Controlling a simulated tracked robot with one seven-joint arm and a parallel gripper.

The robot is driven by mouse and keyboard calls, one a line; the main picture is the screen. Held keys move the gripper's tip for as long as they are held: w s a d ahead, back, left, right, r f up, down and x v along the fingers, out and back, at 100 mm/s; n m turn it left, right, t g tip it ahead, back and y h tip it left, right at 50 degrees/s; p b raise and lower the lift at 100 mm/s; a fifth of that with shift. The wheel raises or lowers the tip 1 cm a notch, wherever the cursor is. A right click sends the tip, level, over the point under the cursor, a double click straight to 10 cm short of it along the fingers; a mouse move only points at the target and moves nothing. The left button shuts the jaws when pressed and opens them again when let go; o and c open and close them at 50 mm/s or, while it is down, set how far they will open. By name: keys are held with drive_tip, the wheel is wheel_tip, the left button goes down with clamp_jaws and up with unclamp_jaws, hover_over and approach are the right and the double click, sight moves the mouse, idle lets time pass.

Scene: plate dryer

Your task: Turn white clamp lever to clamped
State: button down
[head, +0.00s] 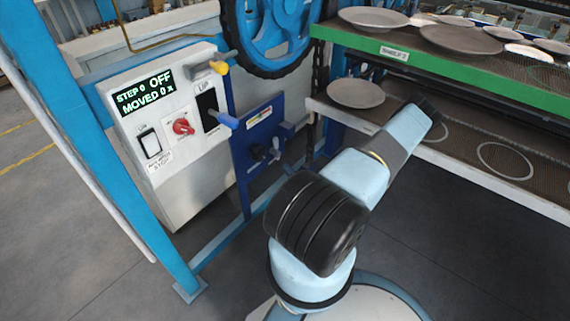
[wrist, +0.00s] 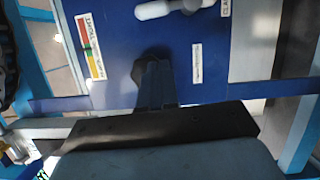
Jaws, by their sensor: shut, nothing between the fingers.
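The white clamp lever (wrist: 160,9) shows at the top edge of the wrist view, on a blue panel (wrist: 115,15), with a dark round part at its right end. It is small beside the dark knob on the panel (head: 238,150) in the head view, where I cannot read its position. My gripper (wrist: 157,75) is shut and empty in the wrist view, its dark fingers below the lever and apart from it in the picture.
A red-yellow-green label (wrist: 90,45) is on the panel. Left of the panel stands a white control box (head: 145,120) with a display reading OFF and several handles. A large blue wheel (head: 268,35) is above. Rack shelves with plates (head: 355,93) are at right.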

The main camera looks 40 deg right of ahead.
sight(278, 152)
drive_tip(key=w+d, duration=0.3)
drive_tip(key=w, duration=0.8)
drive_tip(key=shift+w+d+r, duration=0.25)
drive_tip(key=shift+d, duration=0.1)
